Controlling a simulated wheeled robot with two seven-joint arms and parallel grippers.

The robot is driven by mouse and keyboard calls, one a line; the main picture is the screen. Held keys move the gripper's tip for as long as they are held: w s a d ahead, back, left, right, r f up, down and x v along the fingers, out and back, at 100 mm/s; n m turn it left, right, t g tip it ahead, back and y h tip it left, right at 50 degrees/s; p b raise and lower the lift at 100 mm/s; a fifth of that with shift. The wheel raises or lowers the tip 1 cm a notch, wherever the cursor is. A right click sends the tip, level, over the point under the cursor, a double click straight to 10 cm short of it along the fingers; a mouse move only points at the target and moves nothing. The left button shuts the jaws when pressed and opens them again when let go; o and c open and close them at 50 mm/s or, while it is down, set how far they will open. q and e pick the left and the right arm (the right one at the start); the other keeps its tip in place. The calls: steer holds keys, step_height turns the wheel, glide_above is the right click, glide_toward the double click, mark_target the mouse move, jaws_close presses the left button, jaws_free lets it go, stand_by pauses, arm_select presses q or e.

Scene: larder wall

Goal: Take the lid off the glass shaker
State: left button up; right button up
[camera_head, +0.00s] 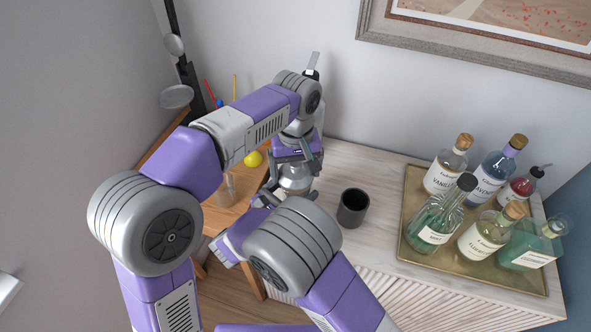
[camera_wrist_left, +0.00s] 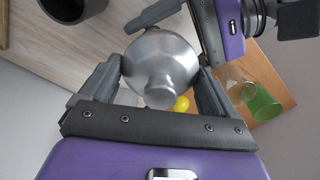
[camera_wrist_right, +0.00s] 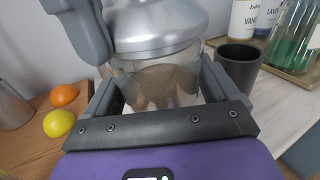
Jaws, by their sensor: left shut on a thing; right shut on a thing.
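The shaker's silver metal lid (camera_head: 296,181) shows below my left gripper (camera_head: 296,158) in the head view. In the left wrist view the domed lid (camera_wrist_left: 160,65) with its small cap sits between the left fingers, which are shut on it. In the right wrist view the clear glass body (camera_wrist_right: 160,85) stands between the fingers of my right gripper (camera_wrist_right: 160,100), shut on its sides. The lid (camera_wrist_right: 155,30) is directly above the glass, its rim at the glass's top; I cannot tell whether there is a gap. My right arm hides the glass's lower part in the head view.
A black cup (camera_head: 352,208) stands close right of the shaker. A brass tray (camera_head: 470,262) with several bottles fills the counter's right. A wooden surface (camera_head: 222,216) at the left holds a drinking glass (camera_head: 227,188) and a lemon (camera_head: 253,158); an orange (camera_wrist_right: 63,95) lies beside the lemon.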

arm_select(q)
steer(key=shift+r, duration=0.45)
steer(key=shift+r, duration=2)
arm_select(e)
steer(key=o, duration=1.3)
steer(key=shift+c, duration=0.2)
